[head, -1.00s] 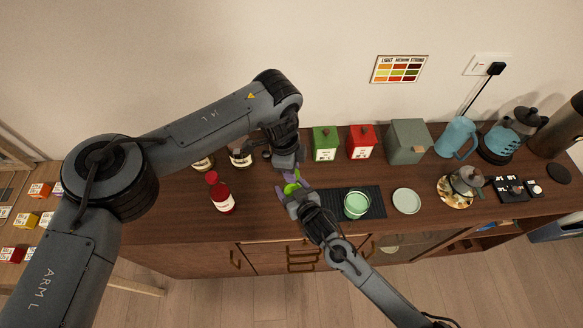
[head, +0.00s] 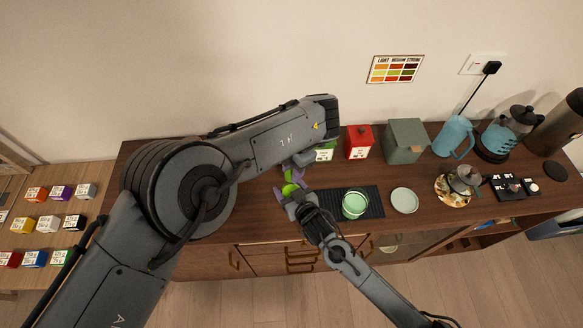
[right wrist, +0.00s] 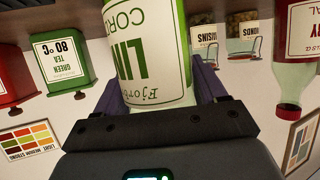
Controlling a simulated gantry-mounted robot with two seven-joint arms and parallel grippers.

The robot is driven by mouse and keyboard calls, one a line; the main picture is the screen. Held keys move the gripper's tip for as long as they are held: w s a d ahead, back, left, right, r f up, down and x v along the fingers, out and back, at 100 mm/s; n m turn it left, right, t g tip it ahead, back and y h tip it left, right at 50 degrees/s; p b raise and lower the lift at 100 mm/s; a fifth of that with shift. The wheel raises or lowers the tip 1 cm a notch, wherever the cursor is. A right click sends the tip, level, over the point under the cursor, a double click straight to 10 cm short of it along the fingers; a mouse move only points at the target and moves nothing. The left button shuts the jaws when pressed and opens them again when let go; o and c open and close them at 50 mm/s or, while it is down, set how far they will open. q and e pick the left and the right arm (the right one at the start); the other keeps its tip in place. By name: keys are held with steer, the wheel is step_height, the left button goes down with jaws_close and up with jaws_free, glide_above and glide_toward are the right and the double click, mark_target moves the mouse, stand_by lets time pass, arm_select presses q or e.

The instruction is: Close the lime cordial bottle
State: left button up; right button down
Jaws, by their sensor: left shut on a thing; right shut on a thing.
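The lime cordial bottle (head: 290,188), green with a white label, is upright on the counter at the middle of the head view. My right gripper (head: 291,194) is shut around its body. In the right wrist view the bottle (right wrist: 150,45) appears upside down between the purple fingers, its label readable and its top hidden behind the gripper. My left gripper (head: 290,172) is directly above, at the bottle's top, shut on what looks like the green cap. The cap is mostly covered by the fingers, so how it sits on the neck cannot be told.
A green tea tin (head: 324,154), a red tin (head: 359,142) and a grey-green box (head: 405,142) stand behind to the right. A green cup (head: 355,204) is on a dark mat (head: 376,201) close by. A red bottle (right wrist: 293,75) stands near, hidden in the head view.

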arm_select(q)
steer(key=m, duration=0.5)
steer(key=shift+s+t, duration=0.1)
steer(key=shift+t, duration=0.2)
steer(key=m+t, duration=0.1)
steer(key=m, duration=0.4)
steer(key=shift+s+m, duration=0.1)
steer(key=shift+m, duration=0.3)
steer(key=m, duration=0.5)
steer(key=shift+s+a+t, duration=0.1)
steer(key=shift+t, duration=0.2)
steer(key=m, duration=0.3)
steer(key=m+h, duration=0.1)
steer(key=m, duration=0.2)
steer(key=shift+m+t, duration=0.3)
steer(key=shift+m, duration=0.1)
steer(key=o, duration=1)
